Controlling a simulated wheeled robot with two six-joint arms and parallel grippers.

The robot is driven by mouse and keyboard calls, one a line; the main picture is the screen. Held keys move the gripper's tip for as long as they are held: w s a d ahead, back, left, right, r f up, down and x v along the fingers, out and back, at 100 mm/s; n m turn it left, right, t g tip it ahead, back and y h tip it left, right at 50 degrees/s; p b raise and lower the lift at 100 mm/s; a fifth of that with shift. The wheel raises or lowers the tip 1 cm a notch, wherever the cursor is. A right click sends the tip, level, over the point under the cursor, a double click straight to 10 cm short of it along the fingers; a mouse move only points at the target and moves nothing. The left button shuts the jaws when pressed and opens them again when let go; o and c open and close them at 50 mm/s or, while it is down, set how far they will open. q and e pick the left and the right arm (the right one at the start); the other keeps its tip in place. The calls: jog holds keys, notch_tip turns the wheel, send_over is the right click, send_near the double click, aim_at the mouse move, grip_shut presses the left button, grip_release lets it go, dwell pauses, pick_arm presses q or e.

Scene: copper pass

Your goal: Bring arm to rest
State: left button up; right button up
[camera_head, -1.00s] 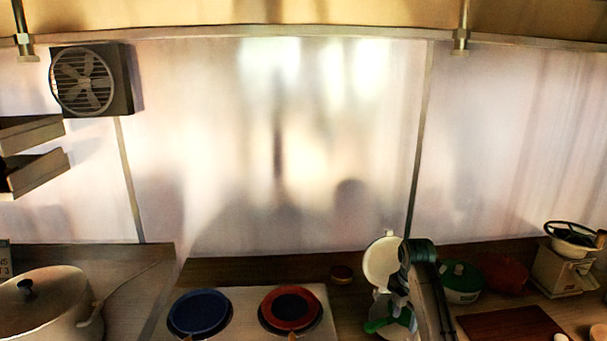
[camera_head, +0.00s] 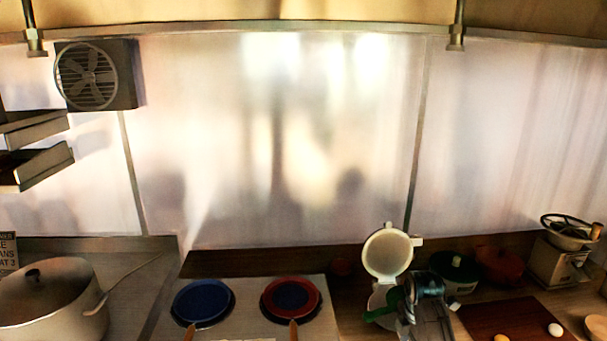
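My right arm comes up from the bottom edge, right of centre, and its dark wrist is low over the counter. My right gripper (camera_head: 408,302) is beside an open white appliance with a round raised lid (camera_head: 388,252). A green part (camera_head: 383,306) shows at the front of the appliance, next to my gripper. The fingertips are too small and too covered to tell whether they are open or shut, or hold anything. My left gripper is not in view.
A hob (camera_head: 250,331) carries a blue pan (camera_head: 202,302) and a red-rimmed pan (camera_head: 291,300). A large lidded pot (camera_head: 50,298) stands left. Right are a dark green pot (camera_head: 455,275), a red pot (camera_head: 501,266), a brown board (camera_head: 497,318), a white egg (camera_head: 555,329) and a scale (camera_head: 558,265).

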jog(key=s+f+m, duration=0.6)
jog(key=s+f, duration=0.1)
jog(key=s, duration=0.4)
jog(key=s+r+m+t, duration=0.3)
jog(key=s+m, duration=1)
jog(key=s, duration=1.4)
jog(key=d+f+g+b, duration=0.15)
jog(key=f+b, duration=0.25)
jog(key=f, duration=1.4)
jog(key=d+f+b, duration=0.2)
jog(key=f+b, duration=0.2)
jog(key=f, duration=1.4)
jog(key=s+f+b, duration=0.3)
jog(key=s+f, duration=0.6)
jog(key=f, duration=0.4)
jog(key=s+f+b, duration=0.3)
jog(key=s+f, duration=0.6)
jog(key=f, duration=0.5)
jog(key=shift+d+f+m+g+h, duration=0.3)
jog(key=shift+d+g, duration=0.15)
